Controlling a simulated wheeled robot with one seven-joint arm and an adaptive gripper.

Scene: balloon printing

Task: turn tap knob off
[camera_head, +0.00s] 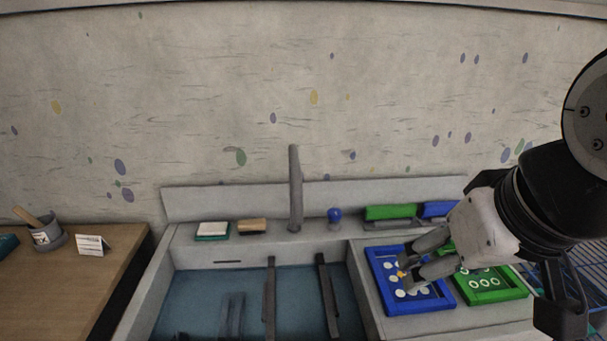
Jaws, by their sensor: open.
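A grey tap spout (296,190) stands upright behind the sink basin. A small blue knob (334,215) sits on the ledge just right of the spout, and I take it to be the tap knob. Whether it is turned on or off cannot be told, and no water is visible. My gripper (405,269) is open, in front and to the right of the knob, apart from it. Its fingers point left above the blue tray (436,304) and cover part of it. Whether they touch the tray is unclear.
The sink basin (200,296) holds dark bars. A green tray (513,293) lies right of the blue one. Green (390,212) and blue (440,209) blocks, a soap-like white block (213,228) and a brown block (252,225) line the ledge. A wooden table (60,290) stands left.

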